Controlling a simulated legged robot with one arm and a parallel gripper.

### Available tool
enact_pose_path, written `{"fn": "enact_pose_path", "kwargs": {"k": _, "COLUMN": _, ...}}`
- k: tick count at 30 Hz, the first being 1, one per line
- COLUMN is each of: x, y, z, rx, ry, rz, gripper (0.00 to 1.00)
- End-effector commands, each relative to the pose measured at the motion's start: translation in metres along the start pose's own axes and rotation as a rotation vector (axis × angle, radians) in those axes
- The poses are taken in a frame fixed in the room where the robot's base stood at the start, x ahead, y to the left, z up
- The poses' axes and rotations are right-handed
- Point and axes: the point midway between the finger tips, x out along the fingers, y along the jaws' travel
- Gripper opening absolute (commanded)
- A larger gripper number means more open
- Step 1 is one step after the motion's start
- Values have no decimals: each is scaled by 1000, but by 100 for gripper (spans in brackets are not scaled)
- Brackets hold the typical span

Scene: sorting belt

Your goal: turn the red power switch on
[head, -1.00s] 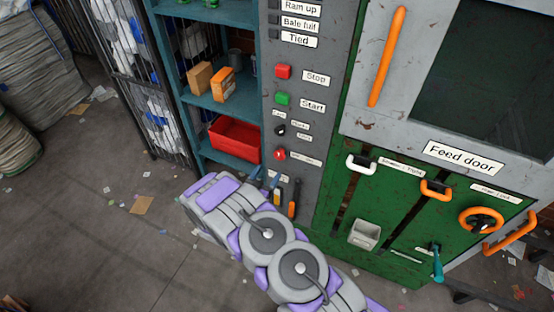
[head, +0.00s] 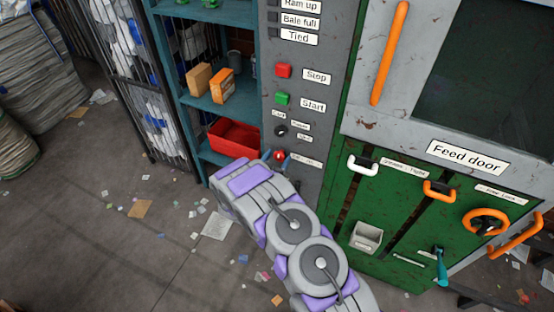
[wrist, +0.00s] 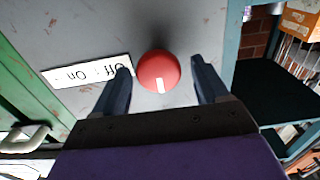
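The red power switch (wrist: 158,70) is a round red knob with a white mark, on the grey control panel (wrist: 130,30). In the wrist view it sits between the tips of my gripper (wrist: 160,82), with a gap on each side. The gripper is open, and its dark fingers point at the panel. An "Off / On" label (wrist: 85,72) is beside the knob, upside down in this view; the left finger covers its edge. In the head view the knob (head: 280,155) shows just beyond my gripper (head: 275,160), low on the panel.
Above the switch are a black selector knob (head: 281,131), a green Start button (head: 282,99) and a red Stop button (head: 283,71). A teal shelf (head: 222,106) with a red bin (head: 236,136) stands left. The green machine front (head: 400,215) with several handles is right.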

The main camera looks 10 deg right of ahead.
Motion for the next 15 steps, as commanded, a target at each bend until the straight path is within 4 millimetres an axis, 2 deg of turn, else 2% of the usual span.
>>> {"fn": "enact_pose_path", "kwargs": {"k": 2, "x": 0, "y": 0, "z": 0, "rx": 0, "ry": 0, "rz": 0, "gripper": 67}}
{"fn": "enact_pose_path", "kwargs": {"k": 15, "x": 0, "y": 0, "z": 0, "rx": 0, "ry": 0, "rz": -1, "gripper": 25}}
